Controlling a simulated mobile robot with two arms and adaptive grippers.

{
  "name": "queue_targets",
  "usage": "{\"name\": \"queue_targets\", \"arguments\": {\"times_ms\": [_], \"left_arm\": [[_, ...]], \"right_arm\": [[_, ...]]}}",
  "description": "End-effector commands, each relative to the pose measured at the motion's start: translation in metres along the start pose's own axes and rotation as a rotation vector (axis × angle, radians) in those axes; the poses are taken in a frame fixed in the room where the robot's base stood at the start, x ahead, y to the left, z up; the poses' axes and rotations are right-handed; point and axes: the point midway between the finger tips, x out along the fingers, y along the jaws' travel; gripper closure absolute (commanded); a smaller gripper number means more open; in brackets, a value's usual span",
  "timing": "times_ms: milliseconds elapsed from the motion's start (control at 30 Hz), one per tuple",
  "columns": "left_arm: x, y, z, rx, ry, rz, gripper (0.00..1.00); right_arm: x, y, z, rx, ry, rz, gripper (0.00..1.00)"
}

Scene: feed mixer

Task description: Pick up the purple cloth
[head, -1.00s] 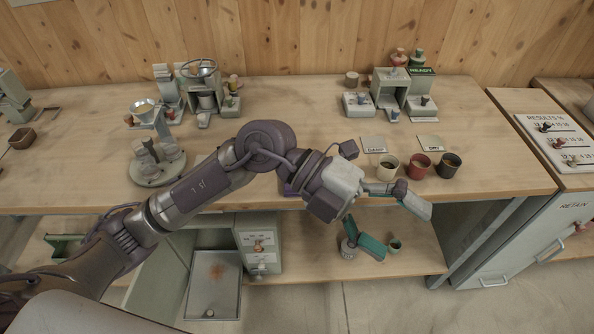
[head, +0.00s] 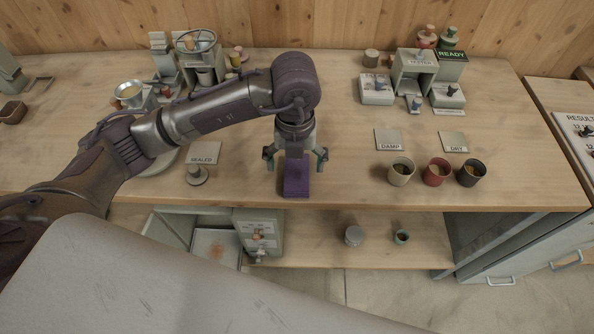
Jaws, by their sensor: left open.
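The purple cloth (head: 296,180) lies folded flat on the wooden bench top near its front edge, in the middle of the head view. My left gripper (head: 296,163) is above its far part, pointing down. Its two fingers are spread wide, one on each side of the cloth, with nothing between them that I can see held. The far end of the cloth is hidden by the gripper. Whether the fingertips touch the bench I cannot tell. My right gripper does not show.
A sealer sign (head: 204,153) with a small round stand (head: 196,175) is left of the cloth. Cream (head: 401,172), red (head: 435,172) and dark (head: 471,173) cups stand to the right. A tester (head: 415,75) is behind them. The bench between cloth and cups is clear.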

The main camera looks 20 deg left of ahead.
Motion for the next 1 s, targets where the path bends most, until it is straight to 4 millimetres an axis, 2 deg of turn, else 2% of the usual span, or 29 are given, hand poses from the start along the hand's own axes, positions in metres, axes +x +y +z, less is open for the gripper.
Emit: {"name": "queue_targets", "arguments": {"times_ms": [200, 267, 400, 500, 767, 1000], "left_arm": [[0.015, 0.0, -0.001, 0.001, 0.003, 0.001, 0.08], [0.024, -0.001, -0.002, 0.0, 0.004, 0.002, 0.08], [0.046, -0.002, -0.001, 0.0, 0.003, 0.001, 0.08], [0.055, -0.002, -0.001, 0.001, 0.002, 0.001, 0.08], [0.059, -0.002, -0.001, 0.003, -0.001, -0.001, 0.08], [0.058, -0.002, -0.001, 0.002, -0.001, -0.001, 0.48]], "right_arm": [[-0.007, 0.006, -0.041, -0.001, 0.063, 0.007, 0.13], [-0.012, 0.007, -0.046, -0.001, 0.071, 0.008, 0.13], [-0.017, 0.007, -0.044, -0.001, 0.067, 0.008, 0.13], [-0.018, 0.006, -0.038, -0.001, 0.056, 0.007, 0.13], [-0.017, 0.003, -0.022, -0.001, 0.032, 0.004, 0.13], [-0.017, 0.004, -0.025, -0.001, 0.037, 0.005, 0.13]]}}
